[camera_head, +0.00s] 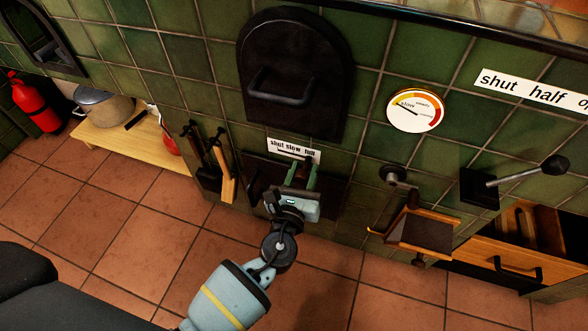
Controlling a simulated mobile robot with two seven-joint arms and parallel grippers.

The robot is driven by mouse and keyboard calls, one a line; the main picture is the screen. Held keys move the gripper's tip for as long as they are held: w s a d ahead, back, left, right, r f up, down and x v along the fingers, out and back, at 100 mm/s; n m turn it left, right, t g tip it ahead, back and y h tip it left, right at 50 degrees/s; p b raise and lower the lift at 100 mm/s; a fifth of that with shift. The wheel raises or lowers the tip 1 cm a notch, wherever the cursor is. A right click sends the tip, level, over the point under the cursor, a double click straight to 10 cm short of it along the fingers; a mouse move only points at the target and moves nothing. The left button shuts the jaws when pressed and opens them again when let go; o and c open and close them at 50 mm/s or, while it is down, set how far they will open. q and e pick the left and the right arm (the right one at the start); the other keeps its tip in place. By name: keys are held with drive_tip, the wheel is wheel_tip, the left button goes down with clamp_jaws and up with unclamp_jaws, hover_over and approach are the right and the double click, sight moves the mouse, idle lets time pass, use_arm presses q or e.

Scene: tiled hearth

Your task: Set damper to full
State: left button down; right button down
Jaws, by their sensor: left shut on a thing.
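The damper is a dark plate (258,168) low on the green tiled wall, below a white label (294,150) reading "shut slow full" from left to right. My left gripper (302,174) is at this plate, its fingers shut on the damper's handle. The handle is mostly hidden between the fingers, below the middle to right part of the label. I cannot tell its exact setting. My right gripper is not in view.
A dark oven door (294,75) is above the damper, and a round gauge (415,110) is to its right. Fire tools (222,172) hang at its left.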

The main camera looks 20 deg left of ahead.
sight(303, 182)
use_arm(q)
drive_tip(key=c, duration=1)
unclamp_jaws()
drive_tip(key=shift+d, duration=0.3)
drive_tip(key=shift+s+p, duration=0.65)
drive_tip(key=shift+s, duration=3.3)
